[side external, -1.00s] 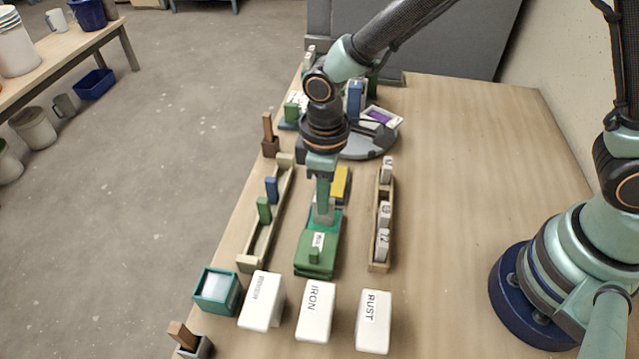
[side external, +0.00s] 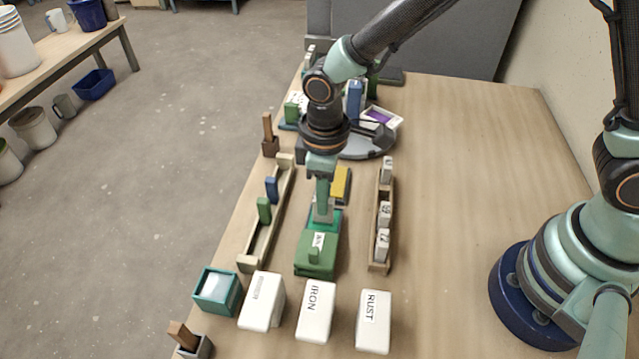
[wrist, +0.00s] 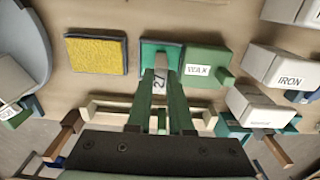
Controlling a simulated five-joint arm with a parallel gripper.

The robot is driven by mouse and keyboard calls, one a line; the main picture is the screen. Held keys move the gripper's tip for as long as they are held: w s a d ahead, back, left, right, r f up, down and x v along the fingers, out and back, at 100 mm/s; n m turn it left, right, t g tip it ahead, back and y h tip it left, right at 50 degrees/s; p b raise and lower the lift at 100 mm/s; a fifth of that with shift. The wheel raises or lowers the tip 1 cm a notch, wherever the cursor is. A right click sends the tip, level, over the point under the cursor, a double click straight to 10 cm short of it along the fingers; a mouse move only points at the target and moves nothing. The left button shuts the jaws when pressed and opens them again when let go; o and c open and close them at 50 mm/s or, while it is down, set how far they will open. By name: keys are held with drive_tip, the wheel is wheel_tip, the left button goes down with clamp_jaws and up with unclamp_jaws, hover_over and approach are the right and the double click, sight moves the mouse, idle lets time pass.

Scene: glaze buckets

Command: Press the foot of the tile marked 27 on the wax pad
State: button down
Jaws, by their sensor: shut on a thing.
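My gripper (side external: 322,198) is shut on a pale tile (side external: 323,211). In the wrist view the tile (wrist: 159,84) shows the mark 27 between the two green fingers (wrist: 160,95). The tile is upright over the teal wax pad (side external: 335,219), which also shows in the wrist view (wrist: 148,49). Its foot is at the pad's surface; I cannot tell whether they touch. The green lid marked WAX (side external: 316,262) lies beside the pad, off it, and also shows in the wrist view (wrist: 207,60).
A yellow pad (side external: 341,184) lies behind the wax pad. A wooden rack (side external: 379,262) with white tiles stands to the right, and a rail (side external: 252,250) with green and blue blocks to the left. White blocks, one marked IRON (side external: 315,312), stand in front. The table's right side is clear.

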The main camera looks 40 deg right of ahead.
idle(0.4)
drive_tip(key=shift+r, duration=3)
